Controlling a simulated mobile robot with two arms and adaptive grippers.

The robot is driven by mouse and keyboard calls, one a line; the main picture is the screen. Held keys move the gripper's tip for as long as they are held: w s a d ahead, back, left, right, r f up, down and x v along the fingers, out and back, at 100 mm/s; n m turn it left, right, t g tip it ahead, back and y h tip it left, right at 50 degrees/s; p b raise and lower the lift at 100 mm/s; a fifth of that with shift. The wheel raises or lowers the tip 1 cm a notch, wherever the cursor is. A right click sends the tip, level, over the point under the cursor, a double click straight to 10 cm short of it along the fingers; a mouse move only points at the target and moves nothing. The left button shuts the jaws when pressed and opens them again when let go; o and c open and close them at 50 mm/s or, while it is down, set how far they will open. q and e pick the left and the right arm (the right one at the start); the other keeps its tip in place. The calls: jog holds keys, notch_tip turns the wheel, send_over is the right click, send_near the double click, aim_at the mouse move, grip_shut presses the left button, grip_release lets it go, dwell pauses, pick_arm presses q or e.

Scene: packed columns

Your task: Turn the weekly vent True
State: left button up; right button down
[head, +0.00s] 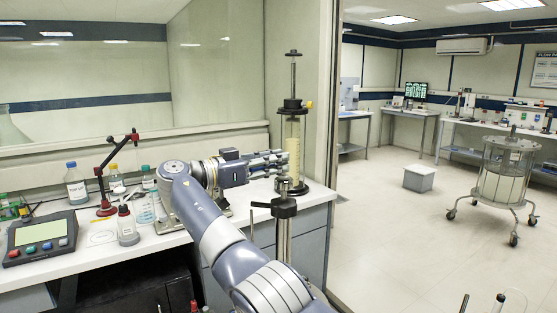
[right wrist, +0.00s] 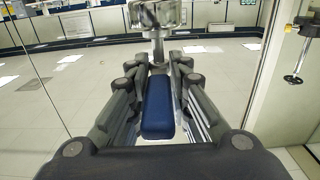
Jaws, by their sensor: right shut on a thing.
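In the right wrist view, a blue handle-like bar (right wrist: 157,108) lies lengthwise between the fingers of my right gripper (right wrist: 160,68). The fingers are closed along both sides of it. A grey metal stem and block (right wrist: 155,14) show beyond the fingertips. I cannot tell for certain that this is the weekly vent. In the head view, my right gripper (head: 278,160) reaches right, beside a clear column (head: 291,145) with yellowish packing and a black top and base. The held bar is hidden there. My left gripper is not in view.
A black-topped stand (head: 284,207) rises in front of the bench. Bottles (head: 76,186), a red-and-black jointed arm (head: 105,175) and a control box (head: 42,238) occupy the bench at left. A wheeled drum (head: 505,172) and a grey box (head: 419,178) stand on the open floor at right.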

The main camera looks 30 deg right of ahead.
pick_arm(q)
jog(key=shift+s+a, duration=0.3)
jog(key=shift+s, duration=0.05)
